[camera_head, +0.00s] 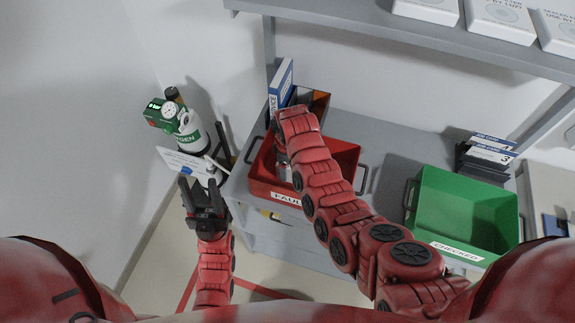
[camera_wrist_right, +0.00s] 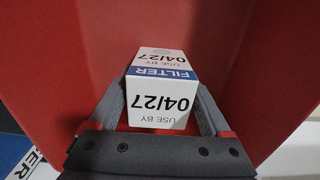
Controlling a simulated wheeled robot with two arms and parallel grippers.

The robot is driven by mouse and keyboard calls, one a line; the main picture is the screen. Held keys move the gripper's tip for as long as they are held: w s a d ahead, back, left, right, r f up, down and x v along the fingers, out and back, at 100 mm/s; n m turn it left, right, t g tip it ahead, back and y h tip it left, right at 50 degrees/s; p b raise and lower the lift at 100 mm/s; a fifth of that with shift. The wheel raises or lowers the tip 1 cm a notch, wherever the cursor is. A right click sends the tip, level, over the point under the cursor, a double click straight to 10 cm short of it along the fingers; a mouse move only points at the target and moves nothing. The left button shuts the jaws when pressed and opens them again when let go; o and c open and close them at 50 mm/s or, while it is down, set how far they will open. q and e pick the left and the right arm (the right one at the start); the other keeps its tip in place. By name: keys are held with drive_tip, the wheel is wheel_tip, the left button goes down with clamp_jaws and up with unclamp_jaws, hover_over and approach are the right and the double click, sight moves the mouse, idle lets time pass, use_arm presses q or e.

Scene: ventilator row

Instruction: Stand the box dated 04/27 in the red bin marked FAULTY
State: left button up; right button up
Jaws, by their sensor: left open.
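The white box dated 04/27 (camera_wrist_right: 162,103), with a blue FILTER band, is between the two fingers of my right gripper (camera_wrist_right: 163,95) in the right wrist view. The fingers touch its sides. Red bin walls (camera_wrist_right: 240,50) surround it. In the head view my right arm reaches over the red bin marked FAULTY (camera_head: 350,155) and hides most of the box and gripper. I cannot tell whether the box touches the bin floor. My left gripper (camera_head: 202,190) is open and empty, left of the bin.
A green CHECKED bin (camera_head: 465,212) stands at the right, with dark job card holders (camera_head: 485,157) behind it. A blue and white folder (camera_head: 282,85) stands behind the red bin.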

drive_tip(key=shift+o, duration=1)
drive_tip(key=shift+r, duration=0.1)
drive_tip(key=shift+r, duration=0.1)
drive_tip(key=shift+w+r, duration=0.1)
drive_tip(key=shift+r, duration=0.25)
wheel_tip(320, 180, up, 5)
drive_tip(key=shift+f+b, duration=0.1)
drive_tip(key=shift+b, duration=0.75)
wheel_tip(320, 180, up, 5)
drive_tip(key=p, duration=0.3)
drive_tip(key=shift+p, duration=0.4)
drive_tip(key=shift+r, duration=0.7)
